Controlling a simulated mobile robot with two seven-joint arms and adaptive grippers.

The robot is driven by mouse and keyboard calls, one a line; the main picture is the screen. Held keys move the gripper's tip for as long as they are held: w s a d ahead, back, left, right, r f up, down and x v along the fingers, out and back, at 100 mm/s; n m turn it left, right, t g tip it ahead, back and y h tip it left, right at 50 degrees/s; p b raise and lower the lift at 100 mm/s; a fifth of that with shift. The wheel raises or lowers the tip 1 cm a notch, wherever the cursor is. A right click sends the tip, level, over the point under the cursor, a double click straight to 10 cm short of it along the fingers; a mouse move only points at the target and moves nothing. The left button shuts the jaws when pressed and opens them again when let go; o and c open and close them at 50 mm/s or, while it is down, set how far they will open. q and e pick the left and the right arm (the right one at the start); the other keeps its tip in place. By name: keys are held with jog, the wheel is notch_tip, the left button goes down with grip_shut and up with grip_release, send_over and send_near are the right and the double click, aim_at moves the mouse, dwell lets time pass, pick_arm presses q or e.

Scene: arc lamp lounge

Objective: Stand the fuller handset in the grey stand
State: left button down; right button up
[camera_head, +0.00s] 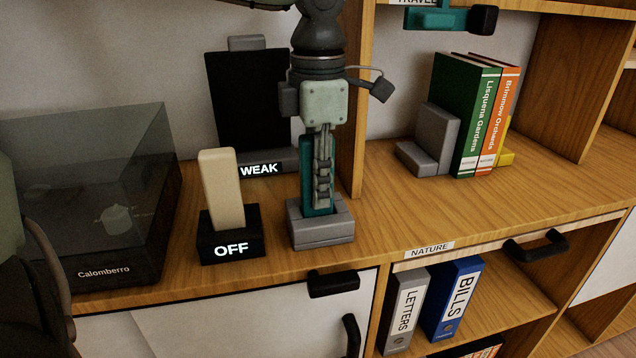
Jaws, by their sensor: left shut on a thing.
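A teal handset (306,188) stands upright at the grey stand (320,233), its lower end at or in the stand's top. My left gripper (323,190) points down over the handset and is shut on it, hiding much of its front. A cream handset (222,190) stands in a black base (232,248) lit "OFF", just left of the grey stand. Behind is a base (262,170) lit "WEAK". My right gripper is not in view.
A smoked clear box marked "Calomberro" (100,215) stands at left, and a black panel (250,100) at the back. A wooden divider (352,110) is just right of the gripper. Books (475,115) with a grey bookend (432,140) stand further right; the shelf front there is clear.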

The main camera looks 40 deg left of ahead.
pick_arm(q)
jog(key=shift+f, duration=0.25)
jog(key=c, duration=1.3)
grip_release()
jog(key=shift+c, duration=0.2)
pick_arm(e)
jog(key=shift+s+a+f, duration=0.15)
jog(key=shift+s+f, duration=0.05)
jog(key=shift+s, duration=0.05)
pick_arm(q)
notch_tip(320, 180, up, 11)
jog(key=shift+f, duration=0.15)
jog(key=shift+r, duration=0.7)
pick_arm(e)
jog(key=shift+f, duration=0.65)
